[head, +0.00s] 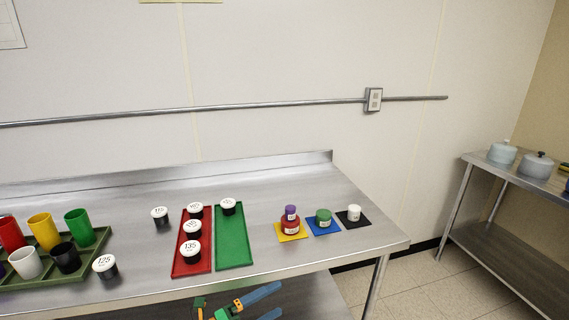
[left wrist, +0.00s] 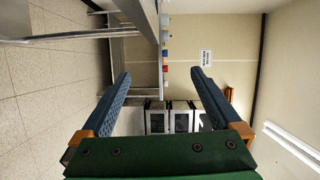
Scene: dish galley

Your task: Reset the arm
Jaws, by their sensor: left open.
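My left gripper (head: 280,299) shows at the bottom edge of the head view, with blue fingers, a green body and orange parts. It is low, in front of the steel table's front edge, and holds nothing. In the left wrist view its two blue fingers (left wrist: 160,74) are spread wide apart with nothing between them. That view is turned on its side and shows floor, table legs and distant wall. My right gripper is in neither view.
A steel table (head: 330,255) carries a red tray (head: 178,268) and green tray (head: 233,250) with lidded jars, a cup tray (head: 98,245), and small pots on yellow, blue and black mats (head: 358,224). Another table (head: 480,165) with pots stands at right. Floor between them is clear.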

